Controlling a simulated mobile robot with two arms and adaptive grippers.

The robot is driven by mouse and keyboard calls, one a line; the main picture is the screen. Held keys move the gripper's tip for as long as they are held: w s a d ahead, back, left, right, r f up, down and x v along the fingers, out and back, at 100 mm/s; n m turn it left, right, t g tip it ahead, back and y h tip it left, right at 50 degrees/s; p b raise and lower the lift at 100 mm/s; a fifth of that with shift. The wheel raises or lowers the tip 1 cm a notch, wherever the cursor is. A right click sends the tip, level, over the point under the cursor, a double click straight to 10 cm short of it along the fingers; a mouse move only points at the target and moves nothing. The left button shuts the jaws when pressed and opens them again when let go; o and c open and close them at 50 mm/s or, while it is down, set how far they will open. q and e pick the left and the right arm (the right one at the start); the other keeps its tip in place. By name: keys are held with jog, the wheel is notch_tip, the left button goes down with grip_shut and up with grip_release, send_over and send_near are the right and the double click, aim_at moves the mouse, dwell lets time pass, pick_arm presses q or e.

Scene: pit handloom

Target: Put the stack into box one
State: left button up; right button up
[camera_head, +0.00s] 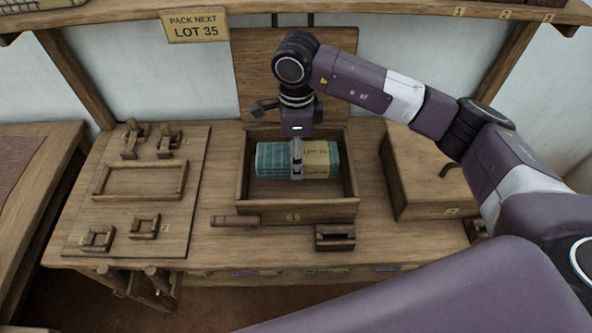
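The stack (273,160) is a bundle of green checked cloth with a tan label (318,155) reading "LOT" and a number I cannot make out. It is inside the walls of the open wooden box (350,195) at the middle of the bench; I cannot tell whether it rests on the floor. The tag on the box front is too small to read. My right gripper (297,160) points down over the stack, and a grey finger lies across its middle. It appears shut on the stack; the far finger is hidden. My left gripper is not in view.
A closed wooden box (428,180) stands to the right. A board (188,222) with small wooden frames lies left. A wooden handle (236,221) and a small block (335,237) lie before the open box. A sign (195,26) reads "PACK NEXT LOT 35". A shelf (400,10) runs above.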

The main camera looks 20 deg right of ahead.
notch_tip(320, 180, down, 3)
jog(key=shift+f, duration=0.1)
notch_tip(320, 180, down, 4)
jog(key=shift+r+p, duration=0.1)
jog(key=shift+p, duration=0.4)
jog(key=shift+f, duration=0.3)
jog(key=o, duration=0.9)
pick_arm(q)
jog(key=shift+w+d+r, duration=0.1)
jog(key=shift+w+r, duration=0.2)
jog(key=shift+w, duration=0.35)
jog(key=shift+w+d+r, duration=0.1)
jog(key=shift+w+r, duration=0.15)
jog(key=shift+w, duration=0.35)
pick_arm(e)
jog(key=o, duration=0.4)
jog(key=shift+c, duration=0.2)
